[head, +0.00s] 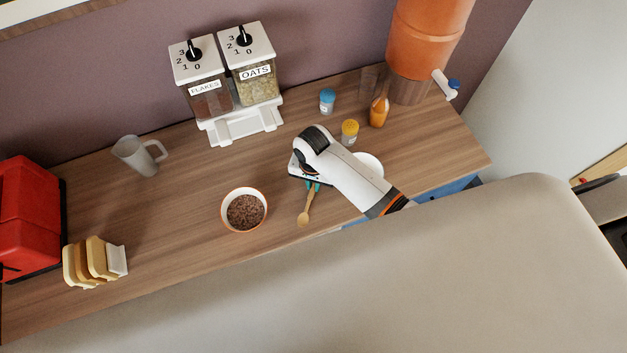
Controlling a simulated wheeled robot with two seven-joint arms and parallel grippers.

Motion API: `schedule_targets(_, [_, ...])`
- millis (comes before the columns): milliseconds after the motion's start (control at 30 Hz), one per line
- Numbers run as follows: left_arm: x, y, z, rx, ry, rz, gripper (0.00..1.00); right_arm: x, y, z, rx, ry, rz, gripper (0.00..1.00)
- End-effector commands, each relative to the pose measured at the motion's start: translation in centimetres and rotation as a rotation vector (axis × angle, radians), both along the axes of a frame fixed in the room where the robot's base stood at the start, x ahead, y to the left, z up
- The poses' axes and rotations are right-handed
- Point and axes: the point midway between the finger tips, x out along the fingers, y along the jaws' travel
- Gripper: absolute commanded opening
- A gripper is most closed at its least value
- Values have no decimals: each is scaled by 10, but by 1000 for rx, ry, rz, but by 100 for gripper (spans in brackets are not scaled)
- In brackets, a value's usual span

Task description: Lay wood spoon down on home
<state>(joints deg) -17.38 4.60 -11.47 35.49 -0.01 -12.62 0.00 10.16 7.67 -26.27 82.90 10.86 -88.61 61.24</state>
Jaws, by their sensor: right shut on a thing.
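The wood spoon (306,211) points toward the front of the counter, its bowl end low and its handle running up to my right gripper (313,185). My right gripper is shut on the spoon's handle, with its teal fingertips partly hidden under the white wrist. I cannot tell whether the spoon touches the counter or hangs just above it. No marked spot that I can name as home shows clearly; my arm covers part of the counter there. My left gripper is not in view.
A bowl of brown flakes (245,211) stands left of the spoon. A white dish (369,162) is partly behind my arm. A yellow-lidded jar (349,131), blue-lidded jar (327,101) and orange bottle (379,111) stand behind. The counter between mug (137,155) and bowl is clear.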

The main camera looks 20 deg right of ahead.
Motion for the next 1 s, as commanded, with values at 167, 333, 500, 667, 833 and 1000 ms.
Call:
schedule_targets(167, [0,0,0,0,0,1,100,0,0,0,0,0,0,24])
schedule_targets(333, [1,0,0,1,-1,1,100,0,0,0,1,-1,0,38])
schedule_targets(500, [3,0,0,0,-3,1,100,0,0,0,1,-1,0,38])
schedule_targets(667, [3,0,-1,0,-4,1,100,1,1,10,2,-3,0,38])
schedule_targets(833, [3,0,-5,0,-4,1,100,1,1,42,4,-5,0,38])
schedule_targets(1000, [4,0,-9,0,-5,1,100,1,1,79,3,-6,0,38])
